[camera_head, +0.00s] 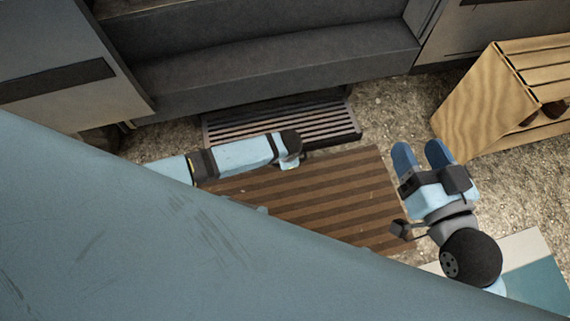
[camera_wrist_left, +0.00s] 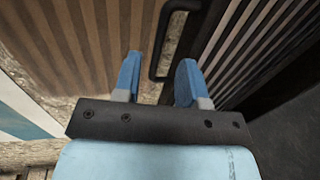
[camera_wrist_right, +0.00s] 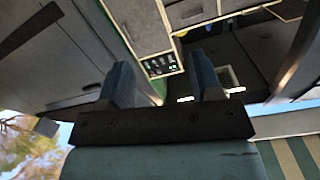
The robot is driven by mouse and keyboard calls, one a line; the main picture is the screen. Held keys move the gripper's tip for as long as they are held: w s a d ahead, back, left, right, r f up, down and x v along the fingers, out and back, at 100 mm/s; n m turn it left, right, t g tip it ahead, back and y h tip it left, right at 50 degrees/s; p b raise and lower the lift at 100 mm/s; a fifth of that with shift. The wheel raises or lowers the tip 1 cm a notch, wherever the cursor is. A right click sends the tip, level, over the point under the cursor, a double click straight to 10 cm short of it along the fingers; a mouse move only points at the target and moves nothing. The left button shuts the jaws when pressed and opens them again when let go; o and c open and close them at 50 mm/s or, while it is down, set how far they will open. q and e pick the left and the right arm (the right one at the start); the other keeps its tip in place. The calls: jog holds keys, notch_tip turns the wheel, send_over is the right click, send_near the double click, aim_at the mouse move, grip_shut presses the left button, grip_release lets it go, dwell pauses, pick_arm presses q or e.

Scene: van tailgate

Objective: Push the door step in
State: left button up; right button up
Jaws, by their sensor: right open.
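The door step (camera_head: 335,118) is a dark slatted tread sticking out below the van's sill. It also fills the right of the left wrist view (camera_wrist_left: 250,50), with a black loop handle (camera_wrist_left: 155,55) on its edge. My left gripper (camera_wrist_left: 160,68) is open, its blue fingers apart with the handle showing between and beyond their tips. I cannot tell whether they touch it. In the head view my left forearm ends at the step's front edge, and its fingers are mostly hidden. My right gripper (camera_head: 420,150) is open and empty, right of the step and apart from it.
A brown striped mat (camera_head: 340,205) lies on the gravel in front of the step. A slatted wooden crate (camera_head: 475,100) stands at the right. The van's dark sill (camera_head: 270,65) rises behind the step. Gravel (camera_head: 395,110) is clear between step and crate.

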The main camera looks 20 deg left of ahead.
pick_arm(q)
jog(key=shift+w+a+f+b, duration=0.15)
jog(key=shift+f+b, duration=0.15)
jog(key=shift+f, duration=0.45)
jog(key=shift+w+f+b, duration=0.1)
jog(key=shift+f+b, duration=0.2)
jog(key=shift+f, duration=0.5)
jog(key=shift+w+a+f+b, duration=0.15)
jog(key=shift+f+b, duration=0.15)
jog(key=shift+f, duration=0.45)
pick_arm(e)
jog(key=shift+w+d+n+t, duration=0.4)
jog(key=shift+w+n, duration=0.3)
jog(key=shift+n, duration=0.1)
pick_arm(q)
grip_shut()
